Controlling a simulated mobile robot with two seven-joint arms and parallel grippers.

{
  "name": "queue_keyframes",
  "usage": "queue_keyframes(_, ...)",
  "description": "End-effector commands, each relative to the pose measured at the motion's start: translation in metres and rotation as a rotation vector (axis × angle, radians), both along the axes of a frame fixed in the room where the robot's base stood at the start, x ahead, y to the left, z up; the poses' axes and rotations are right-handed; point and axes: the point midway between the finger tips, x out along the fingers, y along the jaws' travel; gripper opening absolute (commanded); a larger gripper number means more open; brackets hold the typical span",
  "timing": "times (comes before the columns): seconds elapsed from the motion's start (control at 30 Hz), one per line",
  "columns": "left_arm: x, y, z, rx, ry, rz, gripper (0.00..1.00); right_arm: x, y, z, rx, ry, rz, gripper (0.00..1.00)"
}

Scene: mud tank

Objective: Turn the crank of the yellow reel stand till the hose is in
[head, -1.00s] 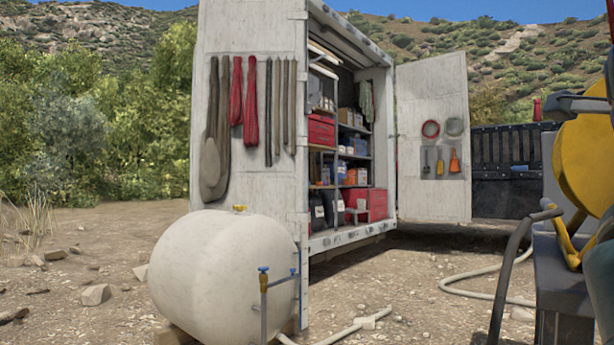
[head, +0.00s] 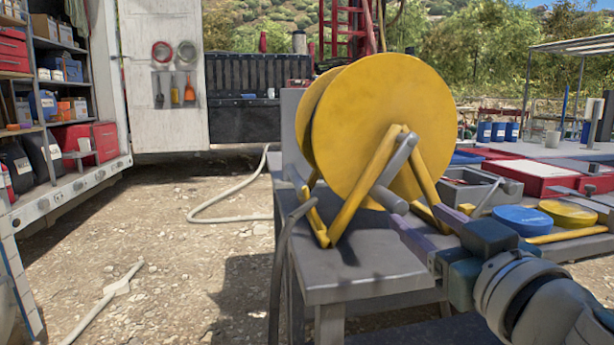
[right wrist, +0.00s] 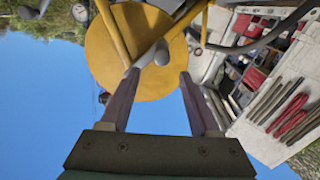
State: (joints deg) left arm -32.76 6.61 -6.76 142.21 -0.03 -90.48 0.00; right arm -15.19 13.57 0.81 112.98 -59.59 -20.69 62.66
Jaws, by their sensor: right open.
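The yellow reel stand (head: 375,115) stands on the near end of a grey bench, its big disc on slanted yellow legs. My right gripper (head: 421,212) is open just below the crank handle. In the right wrist view the crank (right wrist: 148,58) shows around the purple fingertips (right wrist: 158,76); I cannot tell whether they touch it. The grey hose (head: 281,250) hangs over the bench's left edge, and a length of hose (head: 225,219) lies on the ground. My left gripper is not in view.
The grey bench (head: 345,283) carries the reel. Right of it are a grey tray (head: 480,190), blue (head: 523,219) and yellow (head: 568,212) round lids and red boxes (head: 545,177). An open shelved container (head: 70,190) stands at left. The ground between is mostly clear.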

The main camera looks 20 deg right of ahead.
Motion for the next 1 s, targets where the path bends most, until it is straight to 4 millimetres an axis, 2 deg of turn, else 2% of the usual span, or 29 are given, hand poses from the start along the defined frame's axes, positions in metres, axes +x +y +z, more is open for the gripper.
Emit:
queue_keyframes(0.17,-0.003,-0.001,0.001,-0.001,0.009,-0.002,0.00,0.006,0.006,-0.007,-0.034,0.027,0.036,0.62)
queue_keyframes(0.5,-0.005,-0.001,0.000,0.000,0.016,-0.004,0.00,0.063,-0.009,-0.007,-0.030,0.024,0.030,0.62)
queue_keyframes(0.63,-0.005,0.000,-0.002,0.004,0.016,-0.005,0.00,0.080,-0.013,-0.007,-0.028,0.024,0.029,0.62)
queue_keyframes(0.8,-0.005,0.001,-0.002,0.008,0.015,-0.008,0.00,0.091,-0.016,-0.007,-0.027,0.025,0.029,0.62)
queue_keyframes(1.0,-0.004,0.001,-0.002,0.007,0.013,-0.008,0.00,0.093,-0.017,-0.007,-0.026,0.024,0.029,0.62)
